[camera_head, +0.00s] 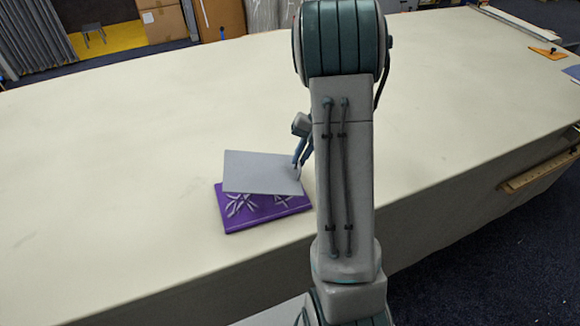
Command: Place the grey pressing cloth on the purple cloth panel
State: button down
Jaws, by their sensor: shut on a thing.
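The grey pressing cloth (258,171) is a flat, stiff-looking grey sheet at the middle of the head view. My gripper (299,165) is shut on its right edge. The purple cloth panel (232,213) lies on the table, purple with a white leaf-like pattern. The grey cloth is over the back part of the panel and hides it; the panel's front strip and left edge show. The grey cloth looks slightly tilted and seems held above the panel, but I cannot tell whether any edge touches it. My arm hides part of the gripper.
The long cream table (120,150) is clear to the left and behind the panel. Its front edge runs close below the panel. An orange triangular piece (547,53) lies at the far right. A wooden strip (540,171) is on the table's right side.

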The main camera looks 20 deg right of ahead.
aim_at(293, 166)
jog(key=shift+w+a+f, duration=0.3)
jog(key=shift+a+f, duration=0.1)
jog(key=shift+a, duration=0.15)
jog(key=shift+w+a+f, duration=0.3)
jog(key=shift+a+f, duration=0.05)
jog(key=shift+a, duration=0.15)
jog(key=shift+f+p, duration=0.35)
jog(key=shift+f, duration=1.6)
jog(key=c, duration=1.5)
grip_release()
